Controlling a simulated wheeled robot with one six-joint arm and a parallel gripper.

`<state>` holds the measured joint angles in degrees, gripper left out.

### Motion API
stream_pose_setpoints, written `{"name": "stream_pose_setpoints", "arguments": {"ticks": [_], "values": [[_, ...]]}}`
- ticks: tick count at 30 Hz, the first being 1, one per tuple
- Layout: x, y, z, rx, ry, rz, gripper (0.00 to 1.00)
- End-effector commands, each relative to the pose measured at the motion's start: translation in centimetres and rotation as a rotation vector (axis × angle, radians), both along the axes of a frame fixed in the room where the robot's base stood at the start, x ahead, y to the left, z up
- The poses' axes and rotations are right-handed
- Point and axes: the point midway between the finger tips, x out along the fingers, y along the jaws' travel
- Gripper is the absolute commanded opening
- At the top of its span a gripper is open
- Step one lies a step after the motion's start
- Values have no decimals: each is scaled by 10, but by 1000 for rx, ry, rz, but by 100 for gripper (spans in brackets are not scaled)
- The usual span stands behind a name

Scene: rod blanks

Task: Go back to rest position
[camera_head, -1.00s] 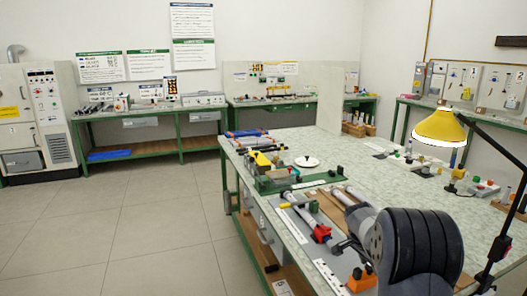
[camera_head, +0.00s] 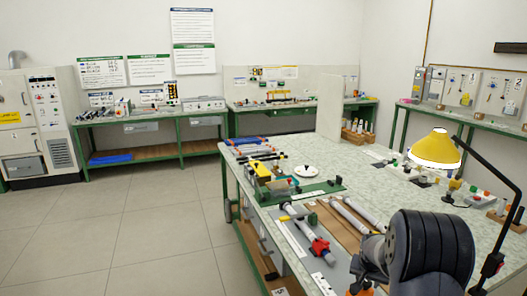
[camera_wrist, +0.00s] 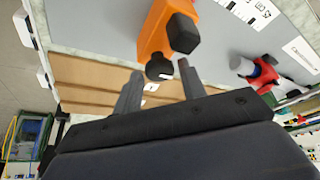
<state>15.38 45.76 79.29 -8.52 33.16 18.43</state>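My gripper (camera_wrist: 160,88) is open in the wrist view, its two grey fingers apart with nothing held between them. An orange block (camera_wrist: 160,30) with a black knob lies beyond the fingertips on a grey surface. A pale rod with a red fitting (camera_wrist: 262,75) is to its right. In the head view, my dark arm fills the lower right and the fingers cannot be made out. A rod with a red clamp (camera_head: 319,248) lies on the grey mat, and light grey rods (camera_head: 352,219) lie on the brown wooden board to its right.
The pale worktable (camera_head: 385,180) holds a green fixture strip (camera_head: 310,193), a white plate (camera_head: 306,171) and small parts. A yellow lamp (camera_head: 435,149) with a black arm stands close on the right. Open floor (camera_head: 130,225) lies left of the table.

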Motion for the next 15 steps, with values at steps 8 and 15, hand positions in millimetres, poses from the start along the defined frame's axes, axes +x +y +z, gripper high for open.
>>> {"name": "stream_pose_setpoints", "arguments": {"ticks": [8,15], "values": [[-1,-2,1,3,2,127,39],[-1,-2,0,2,0,234,39]]}}
